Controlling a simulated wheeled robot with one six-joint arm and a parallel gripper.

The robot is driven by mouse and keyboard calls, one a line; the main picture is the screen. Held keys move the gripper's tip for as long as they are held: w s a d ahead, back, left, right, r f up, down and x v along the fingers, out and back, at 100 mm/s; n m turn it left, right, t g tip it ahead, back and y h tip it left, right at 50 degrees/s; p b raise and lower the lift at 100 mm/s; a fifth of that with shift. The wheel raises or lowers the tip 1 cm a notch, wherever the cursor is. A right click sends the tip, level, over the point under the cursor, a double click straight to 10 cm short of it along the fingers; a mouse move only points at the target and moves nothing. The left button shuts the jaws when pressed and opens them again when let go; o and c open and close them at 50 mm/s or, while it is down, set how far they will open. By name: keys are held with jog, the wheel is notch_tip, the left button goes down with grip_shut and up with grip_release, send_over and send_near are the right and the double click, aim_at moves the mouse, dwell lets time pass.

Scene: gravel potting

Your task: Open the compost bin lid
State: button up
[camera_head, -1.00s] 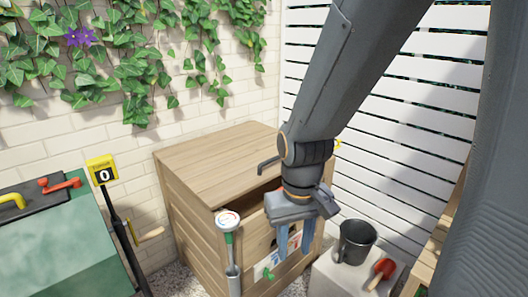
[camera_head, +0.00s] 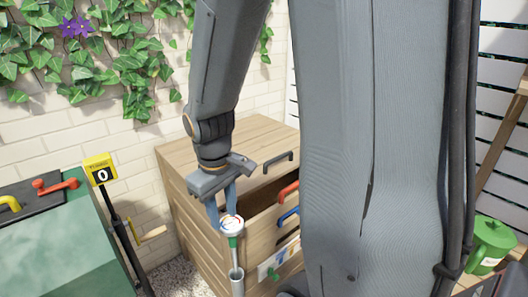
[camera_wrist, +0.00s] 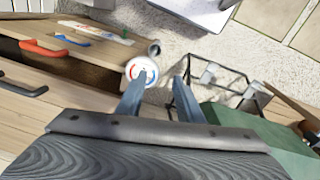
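I see no bin that is clearly labelled as compost. A wooden box (camera_head: 222,150) stands against the brick wall with a plain wooden top. A dark handle (camera_head: 278,161) is at its upper front, above a dark gap. A red handle (camera_head: 288,190) and a blue handle (camera_head: 288,214) are lower on its front; both also show in the wrist view. My gripper (camera_head: 222,212) is beside the front left corner of the box, pointing down. Its fingers are apart with nothing visibly held. In the wrist view a round white dial (camera_wrist: 142,72) lies beyond the fingertips, nearer the left one.
A green container (camera_head: 50,240) with a dark top panel (camera_head: 40,200) and red and yellow levers is at left. My arm hides the middle.

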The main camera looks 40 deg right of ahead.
jog(key=w+d+r+n+t+h+p, duration=0.1)
jog(key=w+d+r+n+h+p, duration=0.15)
jog(key=w+d+n, duration=0.8)
jog(key=n+h+p, duration=0.1)
jog(key=n+p, duration=0.1)
jog(key=n, duration=0.3)
send_near(278, 158)
jog(key=shift+t, duration=0.4)
jog(key=shift+d+p+x, duration=0.15)
jog(key=shift+p+x, duration=0.05)
jog(key=shift+x, duration=1.85)
jog(key=shift+d+p+x, duration=0.15)
jog(key=shift+p+x, duration=0.05)
jog(key=shift+x, duration=1.85)
jog(key=shift+s+r, duration=0.1)
grip_shut()
